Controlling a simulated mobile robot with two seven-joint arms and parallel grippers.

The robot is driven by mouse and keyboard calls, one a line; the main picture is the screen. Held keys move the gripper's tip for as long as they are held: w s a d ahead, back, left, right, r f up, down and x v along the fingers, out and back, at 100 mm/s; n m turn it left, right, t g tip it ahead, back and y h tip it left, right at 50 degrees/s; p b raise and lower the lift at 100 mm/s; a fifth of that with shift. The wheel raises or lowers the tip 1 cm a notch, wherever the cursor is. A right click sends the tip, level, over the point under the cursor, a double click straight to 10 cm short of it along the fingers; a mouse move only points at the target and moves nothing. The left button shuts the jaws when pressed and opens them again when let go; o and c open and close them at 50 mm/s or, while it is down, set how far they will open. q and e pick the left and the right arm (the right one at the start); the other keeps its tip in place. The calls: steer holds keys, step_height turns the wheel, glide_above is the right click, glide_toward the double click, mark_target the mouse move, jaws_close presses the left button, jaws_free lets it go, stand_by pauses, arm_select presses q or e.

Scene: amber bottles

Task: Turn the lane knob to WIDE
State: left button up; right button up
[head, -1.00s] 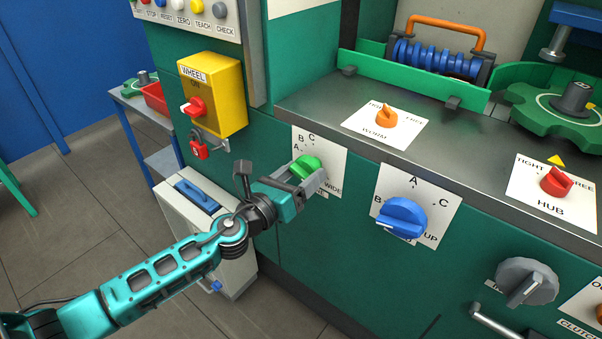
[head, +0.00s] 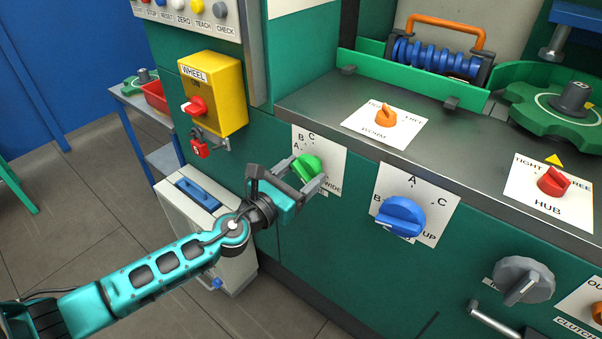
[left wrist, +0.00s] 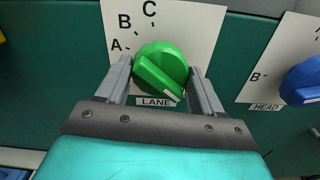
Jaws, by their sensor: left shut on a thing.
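The green lane knob (head: 308,168) sits on a white plate (head: 334,160) on the front of the green machine. The plate carries A, B and C, and WIDE at its lower right. My left gripper (head: 306,178) is shut on the knob, one finger on each side. In the left wrist view the knob (left wrist: 160,66) lies between the grey fingers (left wrist: 163,84). Its raised grip slants down to the right, with a pale mark at the lower end above the LANE label. WIDE is hidden in that view. My right gripper is not in view.
A blue knob (head: 402,216) on its own plate is close to the right. A yellow WHEEL box (head: 213,95) with a red switch and a red padlock hangs to the left. The counter edge (head: 420,170) juts out above. A pale cabinet (head: 215,235) stands below.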

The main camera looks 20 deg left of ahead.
arm_select(q)
steer(key=o, duration=1)
steer(key=shift+o, duration=0.2)
steer(key=b+v, duration=0.2)
steer(key=v, duration=1.1)
steer(key=shift+b, duration=0.3)
